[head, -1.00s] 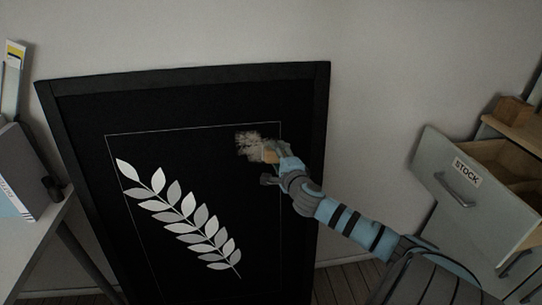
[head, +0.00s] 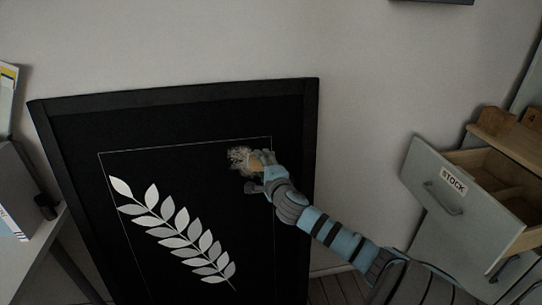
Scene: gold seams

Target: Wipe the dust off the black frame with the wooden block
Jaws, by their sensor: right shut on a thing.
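The black frame (head: 90,125) stands against the wall and holds a black panel with a pale leaf branch (head: 180,235) and a thin outline. A greyish dust patch (head: 238,157) lies near the outline's upper right corner. My right gripper (head: 257,174) is shut on the wooden block (head: 256,164), a small tan piece mostly hidden by the fingers. The block is at the right edge of the dust patch; I cannot tell whether it touches the panel. My left gripper is not in view.
A drawer labelled STOCK (head: 453,180) stands open at the right, with wooden compartments inside. A grey desk (head: 35,255) with a binder (head: 14,200) is at the left. Bare wall (head: 360,130) lies between the frame and the drawer.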

